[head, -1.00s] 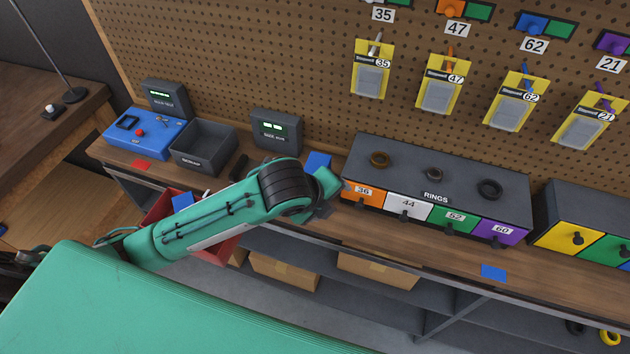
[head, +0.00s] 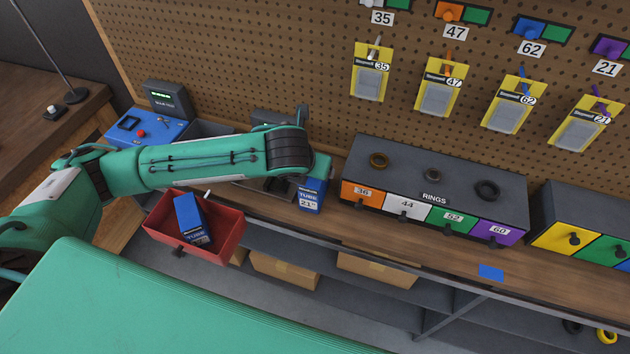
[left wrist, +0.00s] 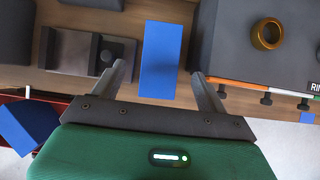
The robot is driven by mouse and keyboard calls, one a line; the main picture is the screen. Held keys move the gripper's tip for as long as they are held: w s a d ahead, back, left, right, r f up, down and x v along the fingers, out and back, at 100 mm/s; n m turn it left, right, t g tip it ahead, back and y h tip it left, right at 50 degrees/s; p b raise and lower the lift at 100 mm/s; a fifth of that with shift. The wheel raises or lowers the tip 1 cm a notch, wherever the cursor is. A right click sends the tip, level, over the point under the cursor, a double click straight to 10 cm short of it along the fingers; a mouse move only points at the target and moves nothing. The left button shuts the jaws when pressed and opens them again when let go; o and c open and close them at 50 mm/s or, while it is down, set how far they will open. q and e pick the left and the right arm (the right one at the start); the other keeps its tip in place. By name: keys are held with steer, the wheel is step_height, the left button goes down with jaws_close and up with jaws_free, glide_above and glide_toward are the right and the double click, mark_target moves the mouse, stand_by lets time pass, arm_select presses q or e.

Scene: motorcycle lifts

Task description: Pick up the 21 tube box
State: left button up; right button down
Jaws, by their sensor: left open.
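The blue tube box (head: 310,198) with a white label reading 21 stands upright on the wooden counter, left of the rings cabinet. In the left wrist view its plain blue top (left wrist: 162,50) shows between and beyond my fingers. My left gripper (left wrist: 160,73) is open, with one finger on each side of the box and clear gaps to both. In the head view my left wrist (head: 318,165) is over and behind the box and hides part of it. My right gripper is not in view.
The rings cabinet (head: 435,185) stands close to the right of the box. A red bin (head: 225,238) at the counter's front holds another blue tube box (head: 190,217). A pegboard (head: 260,60) rises behind. The counter right of centre has a flat blue patch (head: 491,272).

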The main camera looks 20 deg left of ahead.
arm_select(q)
steer(key=x, duration=0.2)
steer(key=shift+w+d+f, duration=0.1)
steer(key=shift+w+f, duration=0.1)
steer(key=shift+f, duration=0.05)
steer(key=p+x, duration=0.2)
steer(key=x, duration=0.2)
steer(key=shift+s, duration=0.1)
steer(key=shift+w+f, duration=0.35)
steer(key=shift+f, duration=0.25)
steer(key=c, duration=1.2)
steer(key=shift+r, duration=0.1)
steer(key=shift+c, duration=0.8)
steer(key=shift+r, duration=0.1)
